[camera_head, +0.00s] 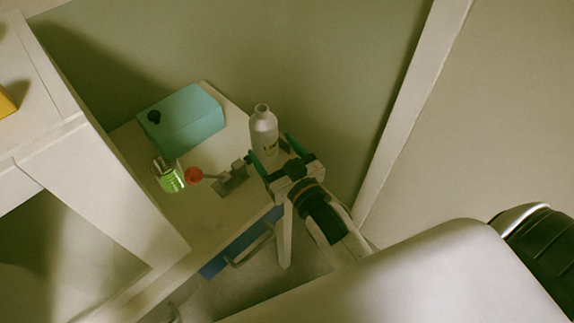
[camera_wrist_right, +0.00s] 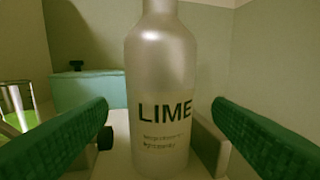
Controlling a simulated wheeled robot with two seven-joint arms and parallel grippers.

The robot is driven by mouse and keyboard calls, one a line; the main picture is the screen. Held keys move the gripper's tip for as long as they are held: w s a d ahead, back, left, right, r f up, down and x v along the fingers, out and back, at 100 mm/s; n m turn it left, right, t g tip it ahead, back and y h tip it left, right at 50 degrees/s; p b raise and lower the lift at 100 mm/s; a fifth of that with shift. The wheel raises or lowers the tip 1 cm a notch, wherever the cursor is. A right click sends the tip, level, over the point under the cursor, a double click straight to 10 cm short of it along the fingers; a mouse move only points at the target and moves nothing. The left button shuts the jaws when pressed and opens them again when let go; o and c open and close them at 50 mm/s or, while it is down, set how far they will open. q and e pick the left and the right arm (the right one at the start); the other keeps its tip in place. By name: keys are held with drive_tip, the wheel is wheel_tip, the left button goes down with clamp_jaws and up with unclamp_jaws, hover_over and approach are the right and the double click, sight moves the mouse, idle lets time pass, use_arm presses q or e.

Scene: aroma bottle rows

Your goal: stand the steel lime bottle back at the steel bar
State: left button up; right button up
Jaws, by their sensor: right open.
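The steel lime bottle (camera_head: 263,128) is a pale, frosted metal bottle standing upright on the small table, near its back right edge. In the right wrist view the bottle (camera_wrist_right: 163,75) fills the middle, with its LIME label facing the camera. My right gripper (camera_head: 268,147) is open, with its green fingers on either side of the bottle. In the right wrist view a gap shows between each finger and the bottle. A grey metal piece (camera_head: 231,180), possibly the steel bar, sits on the table left of the gripper. My left gripper is not in view.
A teal box (camera_head: 190,122) with a black knob stands at the back left. A glass with green contents (camera_head: 168,176) and a red ball-like thing (camera_head: 194,175) stand left of the grey piece. A white cabinet (camera_head: 100,175) borders the left; a blue drawer front (camera_head: 238,246) lies below.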

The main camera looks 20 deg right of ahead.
drive_tip(key=s, duration=0.6)
drive_tip(key=shift+d, duration=0.35)
